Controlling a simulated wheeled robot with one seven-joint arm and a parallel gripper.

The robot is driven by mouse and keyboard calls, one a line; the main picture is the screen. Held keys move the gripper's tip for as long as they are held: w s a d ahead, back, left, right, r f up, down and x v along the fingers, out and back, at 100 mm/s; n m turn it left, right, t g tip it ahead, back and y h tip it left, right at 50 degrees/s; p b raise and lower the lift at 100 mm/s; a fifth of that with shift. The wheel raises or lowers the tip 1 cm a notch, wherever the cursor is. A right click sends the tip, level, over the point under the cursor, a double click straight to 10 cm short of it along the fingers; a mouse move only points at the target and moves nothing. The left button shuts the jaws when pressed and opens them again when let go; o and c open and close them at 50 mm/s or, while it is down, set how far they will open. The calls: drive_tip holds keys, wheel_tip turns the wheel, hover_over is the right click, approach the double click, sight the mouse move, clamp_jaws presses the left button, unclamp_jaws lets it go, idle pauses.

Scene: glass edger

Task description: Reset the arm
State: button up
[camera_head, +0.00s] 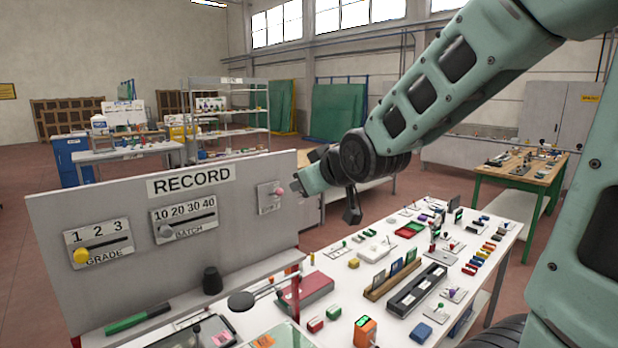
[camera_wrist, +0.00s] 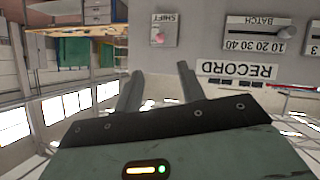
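My arm reaches in from the right in the head view, and its end is beside the right edge of the grey RECORD board (camera_head: 120,215). In the wrist view, which is upside down, my gripper (camera_wrist: 160,70) has its two fingers apart with nothing between them. The SHIFT plate (camera_wrist: 164,30) with a pink knob (camera_wrist: 160,38) is beyond the fingertips, apart from them. The pink knob also shows in the head view (camera_head: 279,191), just left of my arm's end. The fingers are hard to make out in the head view.
The board also carries a yellow GRADE knob (camera_head: 81,256) and a grey BATCH knob (camera_head: 166,231). Below my arm, a white table (camera_head: 400,310) holds many small items, including an orange device (camera_head: 365,331). A green-legged table (camera_head: 540,172) stands at the right.

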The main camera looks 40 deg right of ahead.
drive_tip(key=s+a+f+n+g+y+b, duration=0.1)
drive_tip(key=s+a+f+g+b, duration=0.2)
drive_tip(key=a+f, duration=0.4)
drive_tip(key=s+a+f+n+g+y+b, duration=0.1)
drive_tip(key=s+a+f+y+b, duration=0.1)
drive_tip(key=a+f+b, duration=0.45)
drive_tip(key=s+a+f+n+g+y+b, duration=0.1)
drive_tip(key=s+a+f+g+b, duration=0.15)
drive_tip(key=a+f, duration=0.45)
drive_tip(key=s+a+f+n+g+b, duration=0.1)
drive_tip(key=s+a+f+g+b, duration=0.1)
drive_tip(key=s+f, duration=0.5)
drive_tip(key=s+a+f+n+g+h+b, duration=0.1)
drive_tip(key=s+a+f+n+g+b, duration=0.1)
drive_tip(key=s+f, duration=0.5)
drive_tip(key=s+a+g+b, duration=0.1)
drive_tip(key=s+g+b, duration=0.1)
drive_tip(key=b, duration=0.1)
drive_tip(key=shift+s+a+f+n, duration=0.15)
drive_tip(key=shift+a+f+n, duration=0.15)
